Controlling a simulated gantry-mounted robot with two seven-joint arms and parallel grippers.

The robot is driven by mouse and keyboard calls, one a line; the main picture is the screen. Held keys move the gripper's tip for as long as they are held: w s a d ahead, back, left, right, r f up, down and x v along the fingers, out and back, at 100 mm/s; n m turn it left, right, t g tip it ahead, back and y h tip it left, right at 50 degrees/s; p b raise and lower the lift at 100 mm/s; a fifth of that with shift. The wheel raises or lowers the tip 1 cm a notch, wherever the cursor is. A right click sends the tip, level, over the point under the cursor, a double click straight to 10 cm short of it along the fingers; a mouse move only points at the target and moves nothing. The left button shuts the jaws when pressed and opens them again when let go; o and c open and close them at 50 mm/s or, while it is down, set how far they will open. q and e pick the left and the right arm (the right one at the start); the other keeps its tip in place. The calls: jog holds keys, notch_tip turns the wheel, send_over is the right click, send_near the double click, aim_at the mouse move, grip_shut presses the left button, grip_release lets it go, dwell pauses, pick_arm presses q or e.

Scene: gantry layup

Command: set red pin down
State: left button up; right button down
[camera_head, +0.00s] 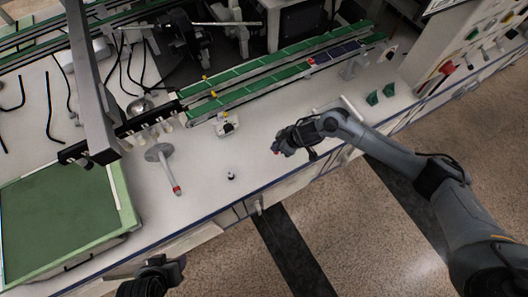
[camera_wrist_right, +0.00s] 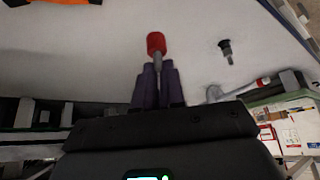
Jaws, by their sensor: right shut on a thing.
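The red pin (camera_wrist_right: 156,43), with a red head and a grey shank, sticks out between the purple-grey fingers of my right gripper (camera_wrist_right: 158,72) in the right wrist view. The gripper is shut on the shank, and the fingers hide the pin's lower part. In the head view, my right gripper (camera_head: 283,146) is over the white bench near its front edge, with a small bit of red at its tip. I cannot tell whether the pin touches the bench. My left gripper (camera_head: 168,268) is at the bottom, off the bench's front edge; its fingers are unclear.
A small black pin (camera_head: 231,176) stands on the bench, also in the wrist view (camera_wrist_right: 226,48). A grey lever with a red tip (camera_head: 167,168) lies left of it. Green conveyor tracks (camera_head: 260,70) run behind. Bare bench (camera_head: 245,150) lies between.

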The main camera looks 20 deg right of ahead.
jog(key=shift+a+b+x, duration=0.2)
jog(key=shift+b+x, duration=0.65)
jog(key=shift+x, duration=1.25)
jog(key=shift+a+b+x, duration=0.2)
jog(key=shift+b+x, duration=0.6)
jog(key=shift+x, duration=1.3)
jog(key=shift+r, duration=0.2)
jog(key=shift+f, duration=0.2)
jog(key=c, duration=1.2)
grip_release()
